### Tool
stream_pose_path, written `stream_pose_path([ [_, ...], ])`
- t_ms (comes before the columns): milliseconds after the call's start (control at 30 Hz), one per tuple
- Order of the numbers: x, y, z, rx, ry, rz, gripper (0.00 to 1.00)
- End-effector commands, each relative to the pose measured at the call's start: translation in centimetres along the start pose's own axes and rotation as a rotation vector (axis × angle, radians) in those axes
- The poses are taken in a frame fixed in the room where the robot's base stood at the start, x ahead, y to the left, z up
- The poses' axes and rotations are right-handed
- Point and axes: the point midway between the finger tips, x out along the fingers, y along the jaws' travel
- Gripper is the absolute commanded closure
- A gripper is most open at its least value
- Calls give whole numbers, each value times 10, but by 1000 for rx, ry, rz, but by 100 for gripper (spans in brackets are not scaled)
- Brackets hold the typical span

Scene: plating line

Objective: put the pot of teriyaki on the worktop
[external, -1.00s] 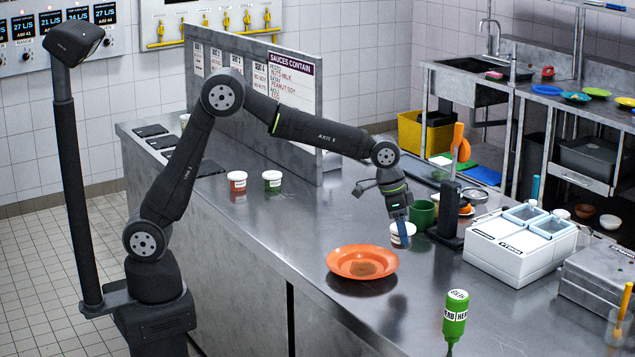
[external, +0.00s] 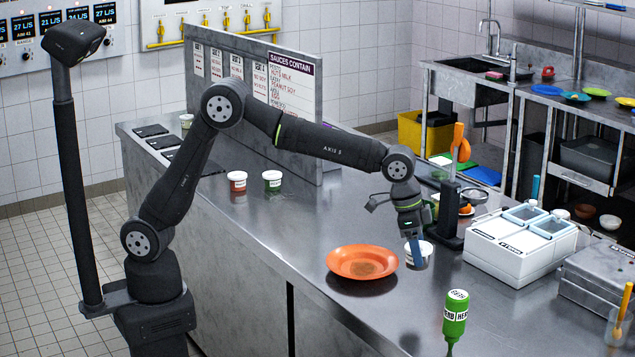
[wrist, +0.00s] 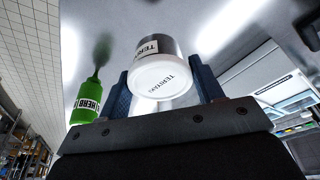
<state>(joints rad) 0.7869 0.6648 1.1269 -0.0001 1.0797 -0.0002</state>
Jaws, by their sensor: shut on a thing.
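The pot of teriyaki (external: 427,257) is a small white-lidded tub between the blue fingers of my gripper (external: 417,250), to the right of the orange plate. The steel worktop (external: 330,220) lies beneath. I cannot tell whether the pot's base touches the worktop or hangs just above it.
A dark stand (external: 451,215) and a white container unit (external: 520,245) are at right. Two pots (external: 272,181) stand far left.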

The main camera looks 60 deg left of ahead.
Motion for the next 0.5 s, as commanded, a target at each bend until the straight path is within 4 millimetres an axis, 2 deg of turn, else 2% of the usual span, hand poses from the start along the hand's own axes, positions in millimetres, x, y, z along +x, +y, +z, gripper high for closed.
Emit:
stream_pose_path([
  [500,73,-101,-21,-3,0,-1,64],
])
